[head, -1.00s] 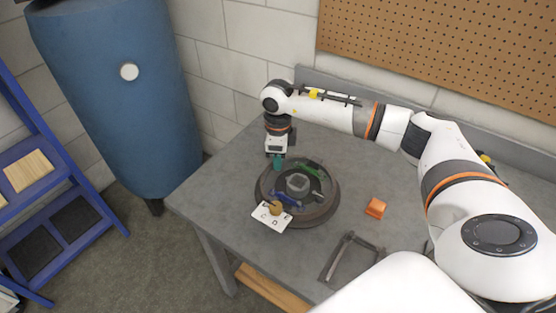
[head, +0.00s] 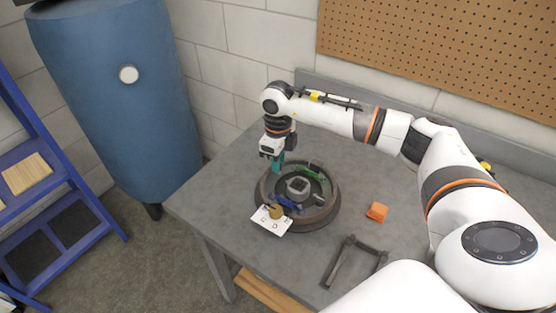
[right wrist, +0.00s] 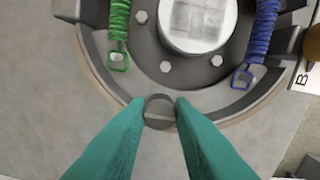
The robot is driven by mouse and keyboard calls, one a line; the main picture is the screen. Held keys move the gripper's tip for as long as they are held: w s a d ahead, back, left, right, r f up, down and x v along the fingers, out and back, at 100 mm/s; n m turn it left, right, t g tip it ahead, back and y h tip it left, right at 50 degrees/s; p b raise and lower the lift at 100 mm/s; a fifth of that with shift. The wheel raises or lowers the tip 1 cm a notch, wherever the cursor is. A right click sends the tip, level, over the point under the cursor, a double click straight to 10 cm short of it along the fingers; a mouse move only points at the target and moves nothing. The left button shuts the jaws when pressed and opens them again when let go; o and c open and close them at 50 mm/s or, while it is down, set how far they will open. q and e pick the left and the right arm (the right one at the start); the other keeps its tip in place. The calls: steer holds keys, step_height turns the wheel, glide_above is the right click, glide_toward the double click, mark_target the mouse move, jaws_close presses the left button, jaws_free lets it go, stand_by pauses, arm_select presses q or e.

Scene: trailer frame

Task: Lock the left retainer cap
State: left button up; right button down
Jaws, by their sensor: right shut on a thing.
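A round dark drum assembly (head: 330,210) lies on the grey table, with a green spring (head: 312,172) and a blue spring (head: 285,202) around a pale centre hub (head: 298,187). In the right wrist view a small round grey retainer cap (right wrist: 160,107) with a slot across it sits at the drum's rim. My right gripper (right wrist: 160,114) has its teal fingertips on both sides of the cap, shut on it. In the head view this gripper (head: 277,168) points down at the drum's back left edge, and the cap is hidden. My left gripper is not in view.
A white card (head: 272,222) with a brown knob-like piece (head: 276,211) lies against the drum's front left. An orange block (head: 377,211) and a dark metal bracket (head: 338,264) lie to the right. A pegboard (head: 450,55) hangs behind the table. The table's right part is mostly clear.

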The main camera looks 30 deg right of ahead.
steer(key=shift+r, duration=0.1)
steer(key=c, duration=1.3)
jaws_free()
steer(key=shift+o, duration=0.2)
step_height(320, 180, up, 12)
steer(key=b, duration=0.2)
